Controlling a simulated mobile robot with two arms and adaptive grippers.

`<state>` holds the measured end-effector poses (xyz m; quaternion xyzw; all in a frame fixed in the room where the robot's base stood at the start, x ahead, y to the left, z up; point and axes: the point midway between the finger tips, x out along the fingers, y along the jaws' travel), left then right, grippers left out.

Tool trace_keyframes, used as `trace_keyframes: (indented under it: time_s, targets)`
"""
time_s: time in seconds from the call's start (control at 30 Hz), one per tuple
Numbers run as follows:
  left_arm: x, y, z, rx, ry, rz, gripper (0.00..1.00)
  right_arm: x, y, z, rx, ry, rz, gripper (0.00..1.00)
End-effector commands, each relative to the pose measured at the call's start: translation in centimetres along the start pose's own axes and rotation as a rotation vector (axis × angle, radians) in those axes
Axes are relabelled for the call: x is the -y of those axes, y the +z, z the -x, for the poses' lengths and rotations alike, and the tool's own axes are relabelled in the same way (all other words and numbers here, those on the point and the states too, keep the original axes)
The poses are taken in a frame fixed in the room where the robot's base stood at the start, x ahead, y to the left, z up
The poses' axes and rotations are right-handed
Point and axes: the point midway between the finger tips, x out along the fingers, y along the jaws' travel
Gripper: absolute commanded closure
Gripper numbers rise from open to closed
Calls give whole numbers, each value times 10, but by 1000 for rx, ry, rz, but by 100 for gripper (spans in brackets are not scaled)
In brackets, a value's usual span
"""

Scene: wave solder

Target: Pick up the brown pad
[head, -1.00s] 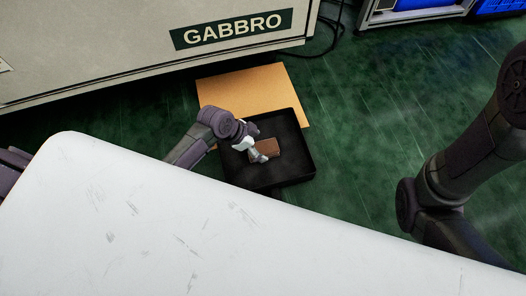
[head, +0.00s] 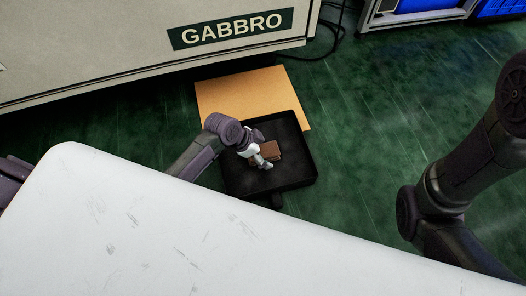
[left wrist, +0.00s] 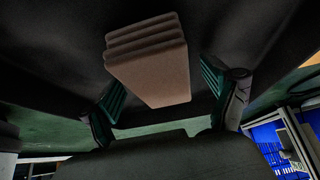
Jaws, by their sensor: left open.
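The brown pad (head: 271,149) lies in a black tray (head: 296,177) on the floor, beyond the white table edge. In the left wrist view the pad (left wrist: 150,62) is a brown block with stacked, ridged layers on one side. My left gripper (head: 264,160) is over the tray and hides part of the pad in the head view. Its two green-lined fingers (left wrist: 165,92) are apart, with the near end of the pad between them. I cannot tell whether either finger touches it. My right gripper is out of view.
A white table (head: 150,225) fills the foreground. An orange-tan sheet (head: 245,92) lies on the floor beside the tray. A large GABBRO cabinet (head: 120,45) stands behind. Green floor (head: 370,120) is clear to the right of the tray.

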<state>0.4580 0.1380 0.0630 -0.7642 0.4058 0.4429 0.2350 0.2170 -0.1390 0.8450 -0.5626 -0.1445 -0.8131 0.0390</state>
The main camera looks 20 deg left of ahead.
Motion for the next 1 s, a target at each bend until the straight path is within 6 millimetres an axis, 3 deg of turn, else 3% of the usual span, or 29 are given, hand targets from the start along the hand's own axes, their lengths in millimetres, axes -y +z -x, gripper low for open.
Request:
trace_keyframes:
  time_s: [0.33, 0.7, 1.0]
  targets:
    - [0, 1, -1, 0, 0, 0, 13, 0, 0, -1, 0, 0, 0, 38]
    - [-1, 1, -1, 2, 2, 0, 73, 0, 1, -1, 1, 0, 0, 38]
    - [-2, 2, -2, 2, 4, 1, 73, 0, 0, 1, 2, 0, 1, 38]
